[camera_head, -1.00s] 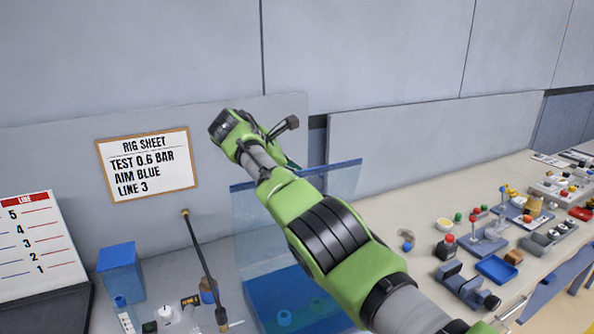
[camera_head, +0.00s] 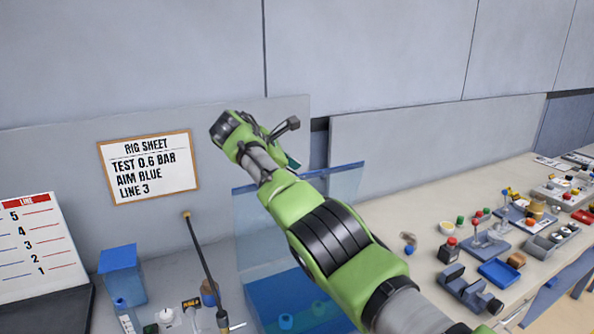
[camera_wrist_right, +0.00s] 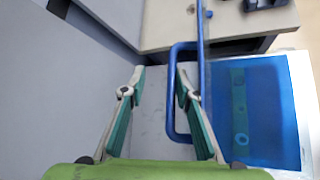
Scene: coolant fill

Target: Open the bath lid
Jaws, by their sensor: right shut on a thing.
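The bath lid (camera_head: 347,184) is a clear blue panel that stands about upright in the head view, partly behind my right arm. The blue bath (camera_head: 275,297) is below it, with its inside visible and blue round pieces in it. In the right wrist view the lid (camera_wrist_right: 200,50) is seen nearly edge-on, with the bath (camera_wrist_right: 265,110) to its right. A blue loop handle (camera_wrist_right: 172,95) sticks out from the lid to the left. My right gripper (camera_wrist_right: 160,73) is shut on this handle, its bar between the teal-padded fingers. My left gripper is not in view.
A black wand (camera_head: 204,255), a blue box (camera_head: 121,272) and small parts stand left of the bath. A rig sheet (camera_head: 148,167) hangs on the wall behind. The bench (camera_head: 400,215) to the right carries blue trays (camera_head: 499,272) and several small coloured parts.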

